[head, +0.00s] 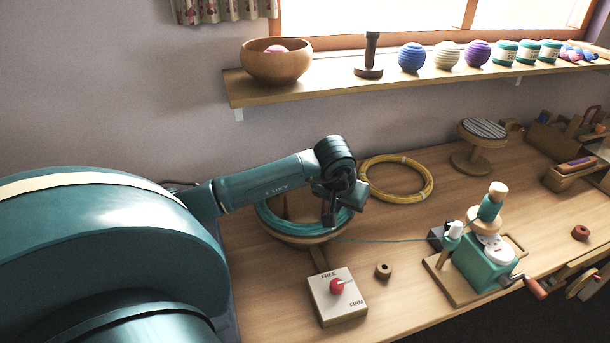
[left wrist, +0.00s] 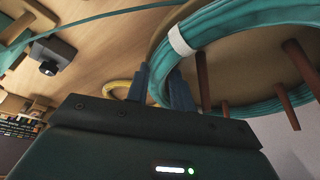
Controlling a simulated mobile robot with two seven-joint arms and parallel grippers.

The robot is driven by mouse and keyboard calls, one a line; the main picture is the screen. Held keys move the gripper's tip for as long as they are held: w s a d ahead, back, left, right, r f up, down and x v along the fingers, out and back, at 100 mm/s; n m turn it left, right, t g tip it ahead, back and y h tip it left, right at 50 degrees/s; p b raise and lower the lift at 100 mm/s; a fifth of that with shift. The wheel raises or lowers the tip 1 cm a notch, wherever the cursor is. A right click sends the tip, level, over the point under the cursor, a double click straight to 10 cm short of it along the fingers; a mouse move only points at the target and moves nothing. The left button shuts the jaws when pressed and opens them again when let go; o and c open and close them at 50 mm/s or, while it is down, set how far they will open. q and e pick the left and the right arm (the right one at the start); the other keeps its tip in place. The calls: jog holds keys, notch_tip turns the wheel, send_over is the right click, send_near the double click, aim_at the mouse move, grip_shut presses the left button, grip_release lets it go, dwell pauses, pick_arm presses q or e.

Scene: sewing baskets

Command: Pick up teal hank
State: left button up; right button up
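The teal hank (head: 283,228) is a thick ring of yarn around a wooden stand with upright pegs (left wrist: 203,75), on the table in front of my left arm. In the left wrist view the hank (left wrist: 228,32) curves across the upper right, with a white tie around it. My left gripper (head: 333,212) is at the hank's right side. In the left wrist view its two fingers (left wrist: 160,84) stand close together, with the hank between them, and look shut on it. The hank still sits at the pegs. My right gripper is not in view.
A teal strand runs right to a winder (head: 487,262) with a crank. A yellow ring (head: 397,180) lies behind the hank. A switch box (head: 337,298) and a small wooden ring (head: 383,271) are in front. A shelf (head: 330,90) with yarn balls hangs above.

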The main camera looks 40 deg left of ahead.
pick_arm(q)
grip_shut()
jog(key=shift+r, duration=0.1)
